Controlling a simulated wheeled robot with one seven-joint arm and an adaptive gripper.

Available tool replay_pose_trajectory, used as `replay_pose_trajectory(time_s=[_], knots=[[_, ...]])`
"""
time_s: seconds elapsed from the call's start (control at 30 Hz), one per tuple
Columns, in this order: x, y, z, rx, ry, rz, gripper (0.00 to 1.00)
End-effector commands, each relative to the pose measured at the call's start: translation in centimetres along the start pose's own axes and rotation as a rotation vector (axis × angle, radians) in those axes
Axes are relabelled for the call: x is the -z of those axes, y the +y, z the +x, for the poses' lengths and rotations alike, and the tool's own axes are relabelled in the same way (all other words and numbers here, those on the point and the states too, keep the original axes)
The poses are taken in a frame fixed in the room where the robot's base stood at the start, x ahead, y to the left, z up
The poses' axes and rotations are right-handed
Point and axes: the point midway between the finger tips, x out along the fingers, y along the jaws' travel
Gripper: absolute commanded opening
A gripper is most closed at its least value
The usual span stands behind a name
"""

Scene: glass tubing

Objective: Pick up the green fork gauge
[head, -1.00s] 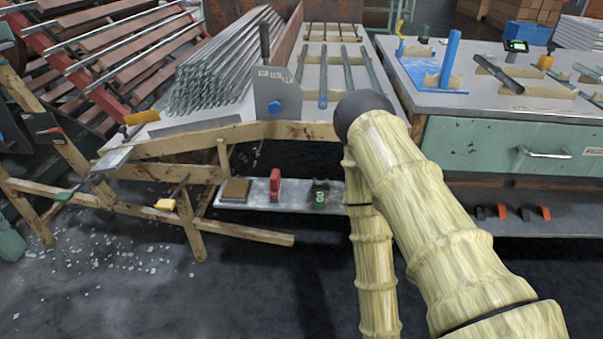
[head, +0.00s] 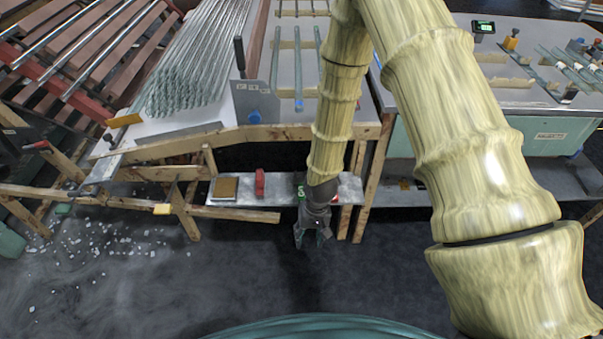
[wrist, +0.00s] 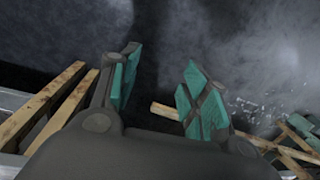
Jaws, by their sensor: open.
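A small dark piece with green markings (head: 301,194) lies on the low shelf. It looks like the green fork gauge, but my wrist and gripper hide most of it in the head view, so I cannot be sure. My gripper (head: 313,241) points down in front of the shelf's near edge, close to this piece. In the wrist view my gripper (wrist: 158,95) is open, with its green-padded fingers apart and nothing between them.
The low shelf (head: 285,189) also holds a red piece (head: 260,182) and a brown block (head: 226,188). The wooden bench beam (head: 280,133) and its legs (head: 363,190) stand close to my arm. Wooden rails (head: 130,194) lie to the left.

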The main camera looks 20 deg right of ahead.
Motion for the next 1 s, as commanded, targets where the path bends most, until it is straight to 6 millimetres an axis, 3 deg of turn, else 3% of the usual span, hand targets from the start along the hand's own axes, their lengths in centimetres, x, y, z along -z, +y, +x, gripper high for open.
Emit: replay_pose_trajectory(time_s=[0.03,0.2,0.3,0.43,0.57,1.0], knots=[[1.6,-0.7,-3.6,-0.005,0.009,0.006,0.46],[6.3,-2.0,-10.8,-0.04,0.024,0.035,0.46],[8.9,-2.5,-14.8,-0.07,0.036,0.057,0.46],[10.9,-2.8,-18.0,-0.099,0.049,0.076,0.46],[11.7,-2.8,-18.9,-0.112,0.054,0.086,0.46],[12.0,-2.3,-14.1,-0.113,0.054,0.087,0.46]])
